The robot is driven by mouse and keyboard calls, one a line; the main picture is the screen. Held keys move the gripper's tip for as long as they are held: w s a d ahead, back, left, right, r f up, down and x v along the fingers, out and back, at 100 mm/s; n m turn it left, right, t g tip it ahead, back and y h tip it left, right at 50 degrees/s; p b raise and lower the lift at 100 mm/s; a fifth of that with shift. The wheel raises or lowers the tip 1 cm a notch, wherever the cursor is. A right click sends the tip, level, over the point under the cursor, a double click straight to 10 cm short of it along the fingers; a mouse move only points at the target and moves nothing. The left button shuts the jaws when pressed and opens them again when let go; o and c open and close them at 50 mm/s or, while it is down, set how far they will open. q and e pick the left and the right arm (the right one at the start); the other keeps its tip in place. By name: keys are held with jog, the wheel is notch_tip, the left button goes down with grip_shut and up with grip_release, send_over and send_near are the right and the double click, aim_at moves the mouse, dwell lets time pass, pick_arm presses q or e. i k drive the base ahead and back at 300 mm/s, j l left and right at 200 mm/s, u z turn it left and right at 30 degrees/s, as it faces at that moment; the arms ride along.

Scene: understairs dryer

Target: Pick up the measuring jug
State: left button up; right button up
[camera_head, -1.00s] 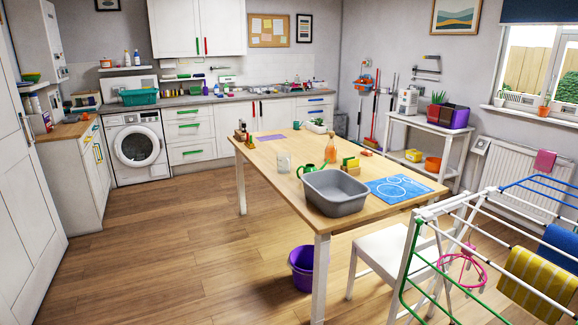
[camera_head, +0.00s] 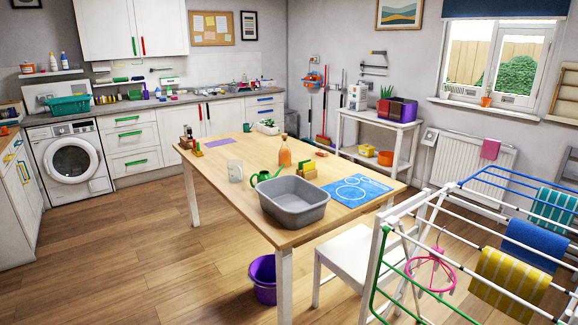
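The jug's handle and markings are too small to make out. Neither of my grippers is in view.
The floor on the left is clear.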

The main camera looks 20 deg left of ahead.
aim_at(234, 166)
jog(key=i+j+z, duration=0.1)
jog(key=j, duration=0.25)
jog(key=i+j+z, duration=0.1)
jog(key=j, duration=0.25)
jog(key=i+j+z, duration=0.1)
jog(key=i+j, duration=0.15)
jog(key=i+j+z, duration=0.1)
jog(key=j, duration=0.4)
jog(key=i+j+z, duration=0.15)
jog(key=j, duration=0.25)
jog(key=i+j+z, duration=0.1)
jog(key=j, duration=0.25)
